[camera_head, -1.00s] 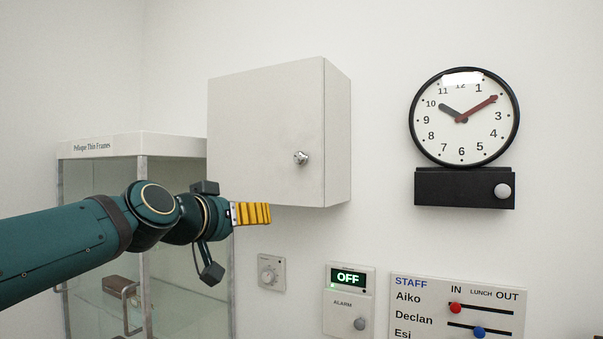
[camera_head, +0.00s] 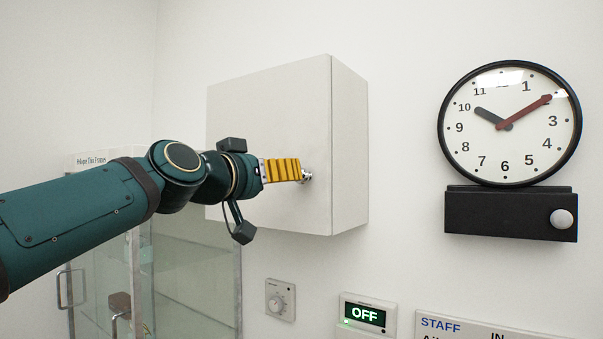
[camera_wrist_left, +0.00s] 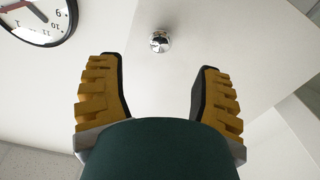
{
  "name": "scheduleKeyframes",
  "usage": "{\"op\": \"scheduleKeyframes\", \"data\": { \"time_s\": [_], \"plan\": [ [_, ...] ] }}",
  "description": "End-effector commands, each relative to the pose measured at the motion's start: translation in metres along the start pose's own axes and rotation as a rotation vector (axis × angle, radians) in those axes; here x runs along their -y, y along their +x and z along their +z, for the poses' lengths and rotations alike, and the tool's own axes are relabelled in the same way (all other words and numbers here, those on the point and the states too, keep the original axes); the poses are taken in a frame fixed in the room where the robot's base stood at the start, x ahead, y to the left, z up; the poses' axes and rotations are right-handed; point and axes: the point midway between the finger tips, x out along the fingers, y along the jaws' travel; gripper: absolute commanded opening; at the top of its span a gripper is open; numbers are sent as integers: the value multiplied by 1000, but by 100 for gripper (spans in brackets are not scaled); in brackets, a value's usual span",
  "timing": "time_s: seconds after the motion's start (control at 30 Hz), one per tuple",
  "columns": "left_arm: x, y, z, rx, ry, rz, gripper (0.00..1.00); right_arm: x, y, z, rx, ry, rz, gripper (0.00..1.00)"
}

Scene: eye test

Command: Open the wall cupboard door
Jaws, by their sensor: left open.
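The white wall cupboard (camera_head: 265,120) hangs on the wall with its door closed. Its round metal knob (camera_head: 307,176) sits low on the door's right side. In the wrist view the knob (camera_wrist_left: 160,41) lies ahead of the fingertips, midway between them and apart from both. My left gripper (camera_head: 300,171) has yellow ribbed fingers and reaches in from the left, its tips beside the knob in the head view. In the wrist view the left gripper (camera_wrist_left: 158,80) is open and empty. My right gripper is not in view.
A clock (camera_head: 510,124) on a black box (camera_head: 500,214) is on the wall to the right. Below are a dial (camera_head: 280,299), an OFF alarm panel (camera_head: 366,315) and a staff board (camera_head: 480,328). A glass cabinet (camera_head: 190,270) stands below left, under my arm.

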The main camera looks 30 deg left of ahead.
Motion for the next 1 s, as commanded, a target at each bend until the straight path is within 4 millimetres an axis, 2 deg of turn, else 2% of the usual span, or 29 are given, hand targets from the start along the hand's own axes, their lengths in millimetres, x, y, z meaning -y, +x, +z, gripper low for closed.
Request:
{"op": "scheduleKeyframes", "data": {
  "time_s": [0.03, 0.2, 0.4, 0.6, 0.87, 0.9, 0.97, 1.0],
  "plan": [
    [0, 12, -1, 5, -1, 1, 66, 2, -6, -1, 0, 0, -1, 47],
    [0, 44, -2, 4, -1, 0, 66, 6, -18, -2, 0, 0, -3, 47],
    [0, 71, -1, 3, -1, 0, 66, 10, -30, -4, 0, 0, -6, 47],
    [0, 82, 0, 2, 0, 0, 66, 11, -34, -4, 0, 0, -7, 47],
    [0, 83, 1, 1, 0, 0, 66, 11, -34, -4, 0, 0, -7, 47],
    [0, 83, 1, 1, 0, 0, 61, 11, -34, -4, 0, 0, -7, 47],
    [0, 83, 1, 1, 0, 0, 40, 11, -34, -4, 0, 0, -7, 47],
    [0, 83, 1, 1, 0, 0, 26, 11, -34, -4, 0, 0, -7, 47]
  ]
}}
